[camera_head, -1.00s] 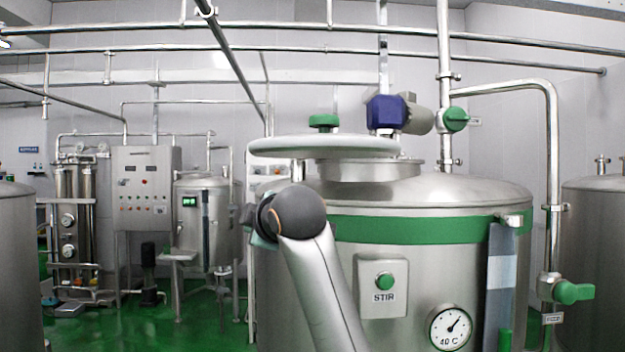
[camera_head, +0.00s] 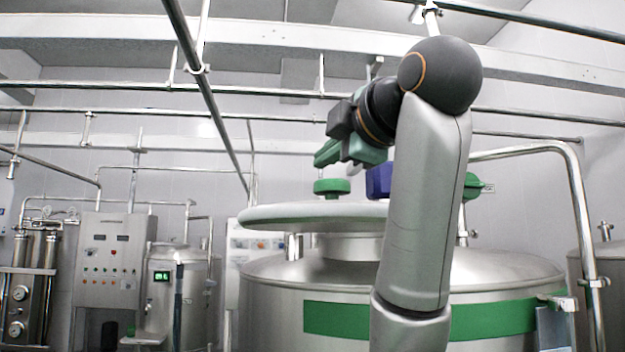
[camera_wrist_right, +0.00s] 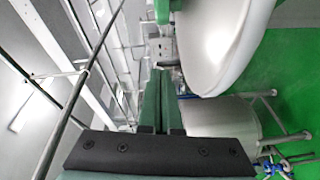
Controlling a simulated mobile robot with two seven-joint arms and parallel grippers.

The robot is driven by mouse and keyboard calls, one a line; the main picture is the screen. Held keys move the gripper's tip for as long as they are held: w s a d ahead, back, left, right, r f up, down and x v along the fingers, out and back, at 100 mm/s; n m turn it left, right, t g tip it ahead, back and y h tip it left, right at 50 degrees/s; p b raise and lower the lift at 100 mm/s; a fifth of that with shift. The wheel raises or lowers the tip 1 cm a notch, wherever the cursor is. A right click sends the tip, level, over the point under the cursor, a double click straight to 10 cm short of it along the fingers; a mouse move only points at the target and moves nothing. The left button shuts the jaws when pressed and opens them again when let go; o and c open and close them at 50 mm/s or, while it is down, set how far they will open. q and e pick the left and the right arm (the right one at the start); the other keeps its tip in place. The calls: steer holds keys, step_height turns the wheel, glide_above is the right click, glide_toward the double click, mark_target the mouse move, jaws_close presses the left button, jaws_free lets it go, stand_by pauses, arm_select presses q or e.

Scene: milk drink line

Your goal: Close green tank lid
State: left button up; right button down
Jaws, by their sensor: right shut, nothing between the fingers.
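The green tank is a steel tank with a green band (camera_head: 340,318). Its pale round lid (camera_head: 300,217) has a green knob (camera_head: 332,187) on top. The lid lies flat above the tank's neck (camera_head: 350,247) and sticks out well to the left of it. My right gripper (camera_head: 326,154) is shut and empty, just above the knob in the head view; I cannot tell whether it touches. In the right wrist view its closed green fingers (camera_wrist_right: 160,74) point past the lid's pale disc (camera_wrist_right: 212,45). My left gripper is not in view.
A blue motor block (camera_head: 379,181) stands on the tank behind my right arm. A steel pipe (camera_head: 580,220) bends down at the right. A control panel (camera_head: 112,255) and a smaller tank (camera_head: 185,285) stand at the left. Overhead pipes cross the room.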

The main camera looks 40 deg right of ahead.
steer(key=shift+w+d+r, duration=0.1)
steer(key=shift+w+d, duration=0.05)
steer(key=shift+w, duration=0.2)
steer(key=p+x, duration=0.1)
steer(key=x, duration=0.3)
steer(key=p+x, duration=0.2)
steer(key=x, duration=0.2)
steer(key=shift+w, duration=0.1)
steer(key=d, duration=0.3)
steer(key=shift+w+d+f+p, duration=0.1)
steer(key=shift+f+p, duration=0.15)
steer(key=shift+p, duration=0.15)
steer(key=shift+d+f, duration=0.15)
steer(key=shift+d, duration=0.25)
steer(key=shift+d, duration=0.15)
